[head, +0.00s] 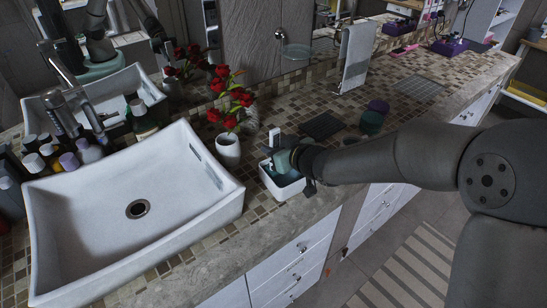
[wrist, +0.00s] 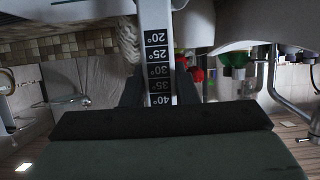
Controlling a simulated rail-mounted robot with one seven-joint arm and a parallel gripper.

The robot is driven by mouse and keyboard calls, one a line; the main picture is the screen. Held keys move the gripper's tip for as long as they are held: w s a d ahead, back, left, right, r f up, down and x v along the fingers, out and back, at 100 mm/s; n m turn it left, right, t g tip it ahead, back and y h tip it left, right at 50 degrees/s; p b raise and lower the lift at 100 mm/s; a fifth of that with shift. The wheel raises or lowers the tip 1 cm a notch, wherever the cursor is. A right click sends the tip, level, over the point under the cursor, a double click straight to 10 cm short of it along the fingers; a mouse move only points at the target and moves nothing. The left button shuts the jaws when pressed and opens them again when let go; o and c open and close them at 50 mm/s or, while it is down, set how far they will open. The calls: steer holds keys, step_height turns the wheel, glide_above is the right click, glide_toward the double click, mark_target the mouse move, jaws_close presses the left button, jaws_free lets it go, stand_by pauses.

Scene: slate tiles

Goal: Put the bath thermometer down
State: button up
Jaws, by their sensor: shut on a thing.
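The bath thermometer (wrist: 158,50) is a white strip with a dark scale marked 20° to 40°. In the wrist view it stands out from between my gripper's fingers (wrist: 160,112), which are shut on it. In the head view a white end of the thermometer (head: 275,138) shows above my gripper (head: 284,162). My gripper is low over the counter, at a small white box with a teal inside (head: 276,190). The lower part of the thermometer is hidden by the gripper, and I cannot tell whether it touches the box.
A white basin (head: 90,225) is at left, with several bottles (head: 90,152) behind it. A white vase (head: 228,150) with red roses stands left of my gripper. The counter's front edge is close.

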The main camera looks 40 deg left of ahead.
steer(key=shift+w+a+f, duration=0.1)
steer(key=shift+a+f, duration=0.25)
steer(key=shift+f, duration=0.15)
step_height(320, 180, down, 2)
steer(key=shift+f, duration=0.4)
steer(key=shift+f, duration=0.1)
steer(key=shift+f, duration=0.2)
steer(key=o, duration=1)
steer(key=shift+r, duration=0.1)
steer(key=shift+r, duration=0.15)
